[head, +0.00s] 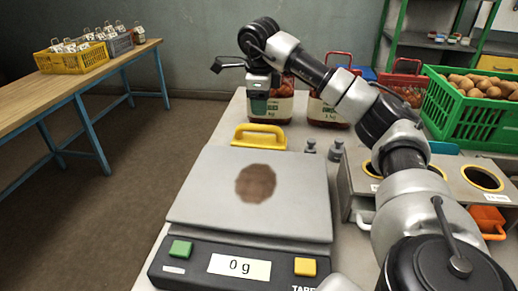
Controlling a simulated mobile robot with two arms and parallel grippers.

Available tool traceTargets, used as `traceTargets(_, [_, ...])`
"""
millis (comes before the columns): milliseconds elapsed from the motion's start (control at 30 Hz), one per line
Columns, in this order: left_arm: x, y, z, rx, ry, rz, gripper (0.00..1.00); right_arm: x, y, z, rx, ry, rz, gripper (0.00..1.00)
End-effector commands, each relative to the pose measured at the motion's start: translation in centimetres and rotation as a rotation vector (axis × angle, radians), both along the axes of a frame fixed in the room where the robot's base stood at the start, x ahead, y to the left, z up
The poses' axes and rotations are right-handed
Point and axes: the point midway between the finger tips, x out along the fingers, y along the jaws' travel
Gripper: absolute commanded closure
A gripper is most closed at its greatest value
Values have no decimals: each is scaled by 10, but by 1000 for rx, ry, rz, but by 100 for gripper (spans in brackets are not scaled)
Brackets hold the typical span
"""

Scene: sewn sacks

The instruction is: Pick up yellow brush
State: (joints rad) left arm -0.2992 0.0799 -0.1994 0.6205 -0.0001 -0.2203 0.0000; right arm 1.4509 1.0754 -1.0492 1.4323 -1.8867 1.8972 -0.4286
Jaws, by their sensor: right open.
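The yellow brush (260,134) lies on the table just behind the scale, its loop-like yellow handle facing up; its bristles are not visible. My right gripper (257,98) comes in from the right, over the far part of the table. It appears above and behind the brush in the picture, apart from it, in front of a jar. It is open and holds nothing that I can see. My left gripper is out of view.
The scale (200,205) reads 0 g and has a brown stain on its plate. Jars (275,108) stand behind the brush. Small grey weights (310,146) are to its right. A green crate (450,110) of brown round items stands at right.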

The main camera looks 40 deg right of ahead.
Motion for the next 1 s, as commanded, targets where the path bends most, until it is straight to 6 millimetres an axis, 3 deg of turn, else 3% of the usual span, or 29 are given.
traceTargets(100, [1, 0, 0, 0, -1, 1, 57, 2, -3, -20, -1, 4, -1, 48])
traceTargets(367, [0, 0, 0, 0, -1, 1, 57, 4, -6, -43, 0, 2, 0, 48])
traceTargets(700, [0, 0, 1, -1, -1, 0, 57, 5, -7, -88, 0, 2, -1, 48])
traceTargets(1000, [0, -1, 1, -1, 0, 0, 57, 6, -8, -91, 0, 0, 0, 49])
